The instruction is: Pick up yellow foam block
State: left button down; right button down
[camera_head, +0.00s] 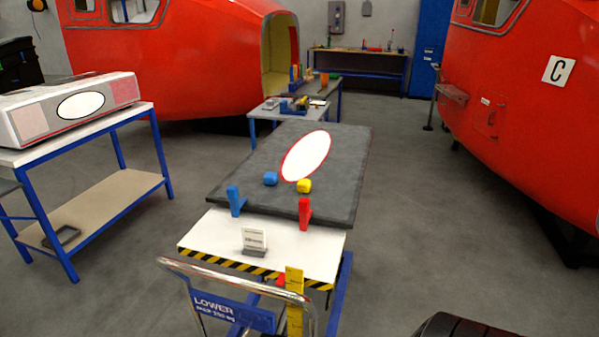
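The yellow foam block (304,186) is small with rounded edges. It sits on the dark grey slab (240,175), toward its near side and just below the white oval with a red outline. A blue block (270,179) of similar size lies to its left, apart from it. Neither of my grippers shows in the head view.
The slab lies on a white-topped cart (205,238) with a metal handle (215,272). A blue clamp (236,201) and a red clamp (304,213) stand at the slab's near edge. A blue-framed table (140,112) is left; red nosecones (170,60) stand behind and right.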

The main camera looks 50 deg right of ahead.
aim_at(303, 185)
jog(key=z, duration=1.55)
jog(key=i+l+u, duration=0.1)
jog(key=u, duration=0.35)
jog(key=l+u, duration=0.2)
jog(key=u, duration=0.3)
jog(key=i+l+u, duration=0.1)
jog(key=u, duration=0.35)
jog(key=l+u, duration=0.15)
jog(key=l, duration=0.35)
jog(key=l+u, duration=0.15)
jog(key=l, duration=0.4)
jog(key=l+u, duration=0.15)
jog(key=l, duration=0.35)
jog(key=k+l+u, duration=0.15)
jog(key=l, duration=0.35)
jog(key=l+u, duration=0.15)
jog(key=l, duration=0.35)
jog(key=k+l+u, duration=0.15)
jog(key=l, duration=0.3)
